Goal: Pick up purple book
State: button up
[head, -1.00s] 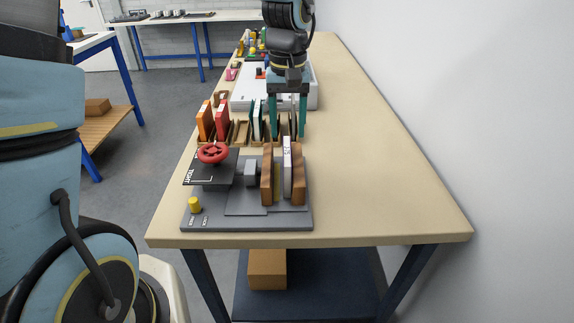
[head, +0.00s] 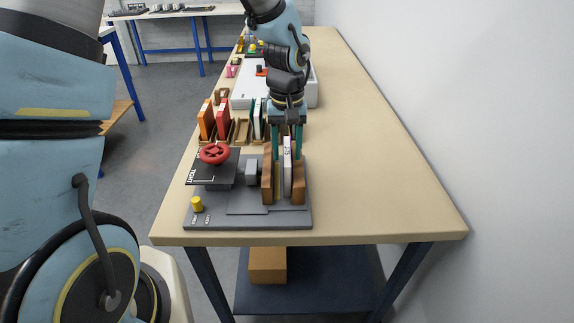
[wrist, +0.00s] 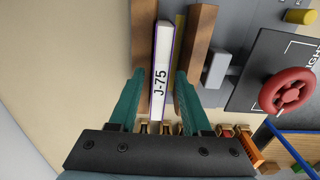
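The purple book (wrist: 161,60) stands upright between two brown wooden boards, its white spine marked J-75 and thin purple edges showing in the wrist view. In the head view its white spine (head: 287,179) shows between the boards. My gripper (wrist: 160,75) is open, with one teal finger on each side of the book's end and a visible gap to it. In the head view my gripper (head: 287,157) is over the far end of the boards. How deep the fingertips reach beside the book is hidden.
The boards (head: 267,182) stand on a grey press base (head: 240,217) with a red handwheel (head: 214,154) and a yellow knob (head: 197,204). Behind, a wooden rack holds orange (head: 206,120), red (head: 223,121) and green-edged books. The table's right side is clear.

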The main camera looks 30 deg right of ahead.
grip_shut()
dwell(1.1)
